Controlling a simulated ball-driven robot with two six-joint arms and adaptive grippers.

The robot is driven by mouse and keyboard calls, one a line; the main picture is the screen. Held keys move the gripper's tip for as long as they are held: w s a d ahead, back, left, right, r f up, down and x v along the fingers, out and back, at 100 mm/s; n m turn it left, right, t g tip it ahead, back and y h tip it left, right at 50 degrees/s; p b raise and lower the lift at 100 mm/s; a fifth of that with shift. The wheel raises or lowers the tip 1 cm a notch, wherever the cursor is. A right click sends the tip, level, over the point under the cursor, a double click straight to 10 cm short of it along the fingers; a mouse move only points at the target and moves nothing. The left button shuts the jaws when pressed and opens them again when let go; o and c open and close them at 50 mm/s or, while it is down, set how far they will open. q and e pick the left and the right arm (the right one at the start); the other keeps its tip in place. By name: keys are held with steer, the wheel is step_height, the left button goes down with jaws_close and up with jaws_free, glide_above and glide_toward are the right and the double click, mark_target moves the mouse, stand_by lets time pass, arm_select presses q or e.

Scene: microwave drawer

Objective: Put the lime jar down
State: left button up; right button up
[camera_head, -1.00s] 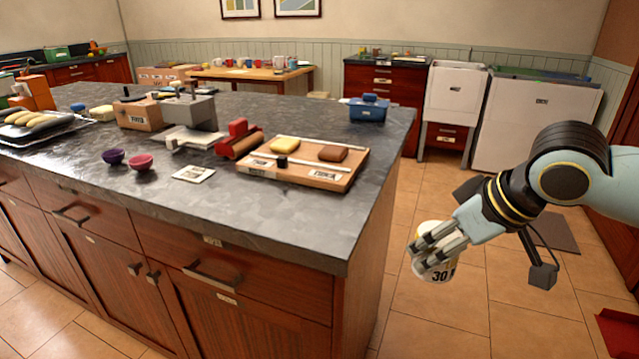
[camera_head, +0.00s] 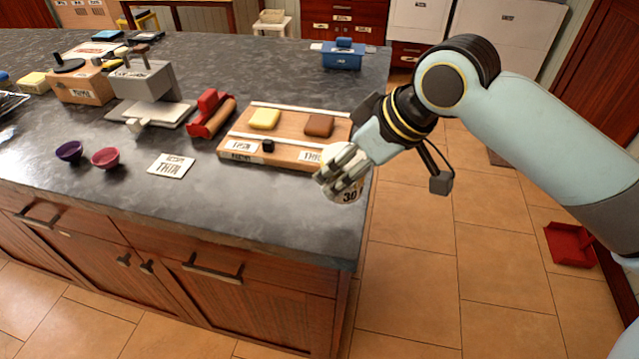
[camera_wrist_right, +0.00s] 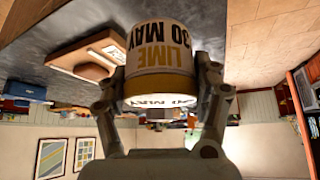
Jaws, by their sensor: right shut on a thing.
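The lime jar (camera_head: 346,191) is a white jar with a yellow band; its label reads "LIME 30 MAY" in the right wrist view (camera_wrist_right: 158,55). My right gripper (camera_head: 338,172) is shut on the jar, a finger on each side of it. In the head view the jar appears at the right edge of the grey stone counter (camera_head: 255,215), in front of a wooden board. I cannot tell whether it touches the counter. The gripper hides the jar's upper part in the head view. My left gripper is not in view.
The wooden board (camera_head: 285,112) holds a yellow block (camera_head: 264,118) and a brown block (camera_head: 319,125). A blue box (camera_head: 343,57) sits behind. The counter's front right is clear.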

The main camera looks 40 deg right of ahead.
mark_target(360, 153)
steer(key=w+f, duration=0.1)
steer(key=w, duration=0.1)
steer(key=w+a+f, duration=0.1)
steer(key=w, duration=0.1)
steer(key=shift+a+f, duration=0.2)
step_height(360, 153, down, 4)
steer(key=shift+r+p, duration=0.1)
steer(key=shift+p, duration=0.25)
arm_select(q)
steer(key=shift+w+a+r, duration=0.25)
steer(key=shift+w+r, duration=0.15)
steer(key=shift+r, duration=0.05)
arm_select(e)
steer(key=shift+f, duration=0.2)
steer(key=o, duration=1.4)
steer(key=shift+f, duration=0.1)
steer(key=v, duration=1.2)
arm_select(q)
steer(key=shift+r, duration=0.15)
